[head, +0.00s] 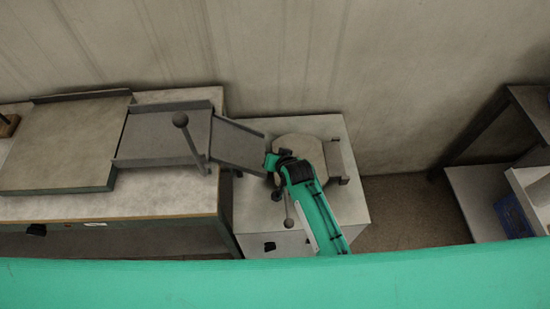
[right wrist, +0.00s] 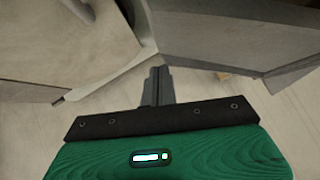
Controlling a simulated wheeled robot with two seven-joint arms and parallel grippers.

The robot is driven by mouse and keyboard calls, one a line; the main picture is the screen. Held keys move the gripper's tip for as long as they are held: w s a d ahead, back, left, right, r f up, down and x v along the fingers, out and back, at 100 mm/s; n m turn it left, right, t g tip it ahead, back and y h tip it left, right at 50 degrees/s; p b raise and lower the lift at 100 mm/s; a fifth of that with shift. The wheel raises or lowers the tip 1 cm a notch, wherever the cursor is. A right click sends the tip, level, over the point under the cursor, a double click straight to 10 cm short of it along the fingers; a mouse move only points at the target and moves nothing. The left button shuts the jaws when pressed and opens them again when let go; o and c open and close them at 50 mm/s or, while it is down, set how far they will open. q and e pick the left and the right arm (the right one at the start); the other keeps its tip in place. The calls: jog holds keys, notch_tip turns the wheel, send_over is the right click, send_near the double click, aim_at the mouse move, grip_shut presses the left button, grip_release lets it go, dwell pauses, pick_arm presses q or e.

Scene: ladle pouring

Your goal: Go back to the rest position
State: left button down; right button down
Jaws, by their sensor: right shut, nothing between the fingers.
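My right arm, green with a dark joint, reaches in from the lower right in the head view. Its end is over the grey cabinet (head: 350,205), close to a pale rounded vessel (head: 305,148) on its top. The fingers are too small to make out there. In the right wrist view my right gripper (right wrist: 158,74) is shut with nothing between its dark fingers. Large grey surfaces lie beyond it, with a gap between them. I cannot tell whether the arm touches the vessel. My left gripper is not in view.
A sloping grey chute (head: 238,146) joins the workbench (head: 160,207) to the cabinet at left. A ball-topped lever (head: 181,119) stands on the bench side, and a thin rod (head: 289,212) is beside my arm. A shelf (head: 478,200) stands at right. Floor shows between cabinet and shelf.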

jog(key=shift+s+r, duration=0.8)
jog(key=shift+d, duration=0.1)
